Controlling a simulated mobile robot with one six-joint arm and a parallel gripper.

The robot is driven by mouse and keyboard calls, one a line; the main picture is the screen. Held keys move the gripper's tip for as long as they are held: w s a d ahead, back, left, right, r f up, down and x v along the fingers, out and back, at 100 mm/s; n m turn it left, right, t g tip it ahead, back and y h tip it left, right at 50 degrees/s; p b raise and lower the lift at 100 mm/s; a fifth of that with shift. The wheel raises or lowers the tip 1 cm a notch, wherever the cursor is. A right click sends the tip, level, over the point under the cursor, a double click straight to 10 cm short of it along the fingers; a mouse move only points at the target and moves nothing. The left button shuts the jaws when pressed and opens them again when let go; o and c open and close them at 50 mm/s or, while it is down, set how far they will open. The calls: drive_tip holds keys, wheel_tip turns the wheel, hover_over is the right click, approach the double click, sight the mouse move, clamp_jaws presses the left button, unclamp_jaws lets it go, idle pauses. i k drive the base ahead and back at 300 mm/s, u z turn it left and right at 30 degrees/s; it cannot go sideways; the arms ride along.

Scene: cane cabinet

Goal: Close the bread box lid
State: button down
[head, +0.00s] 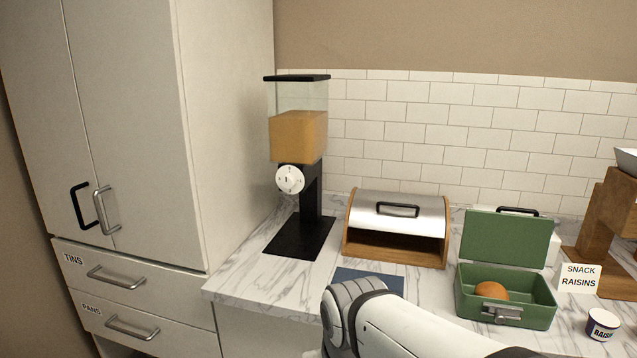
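The bread box (445,247) stands on the marble counter in the middle of the head view. It has wooden sides and a silver curved lid (378,217) with a black handle (398,210). The lid is raised, and the dark front opening shows below it. I see nothing inside the box. My white arm reaches in from the bottom right, in front of the box and below it in the picture. My gripper is not in view.
A cereal dispenser (299,130) stands left of the bread box. A green open lunch box (507,285) holding an orange round item (491,291) stands to the right, with a "snack raisins" card (580,278) and a small raisins tub (603,324). A blue mat (370,279) lies in front.

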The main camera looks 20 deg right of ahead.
sight(415, 214)
drive_tip(key=z, duration=0.3)
drive_tip(key=i, duration=1.05)
drive_tip(key=z, duration=0.8)
